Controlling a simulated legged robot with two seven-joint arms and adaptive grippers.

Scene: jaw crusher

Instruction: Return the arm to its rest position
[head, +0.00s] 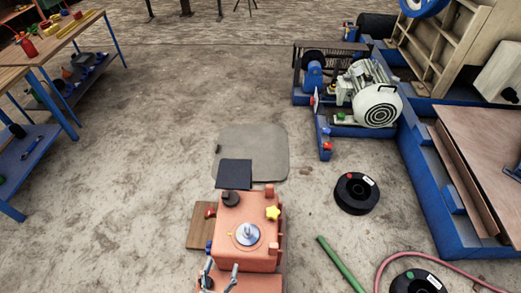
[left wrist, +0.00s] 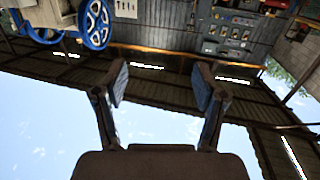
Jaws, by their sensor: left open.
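My left gripper (head: 220,268) shows at the bottom edge of the head view, just left of the middle, with its two fingers apart. It overlaps the lower part of an orange box-shaped unit in the picture; I cannot tell whether they touch. In the left wrist view the gripper (left wrist: 160,82) is open, with nothing between its fingers. That view is upside down, with sky and a roof behind the fingers. Most of my left arm is outside the head view. My right gripper is not in view.
The orange unit (head: 232,220) carries a yellow star knob (head: 273,213) and a silver round fitting (head: 247,234). A black reel (head: 356,193), a green bar (head: 341,264) and blue-framed machinery (head: 420,190) are right. A workbench (head: 50,75) is left. Open floor lies between.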

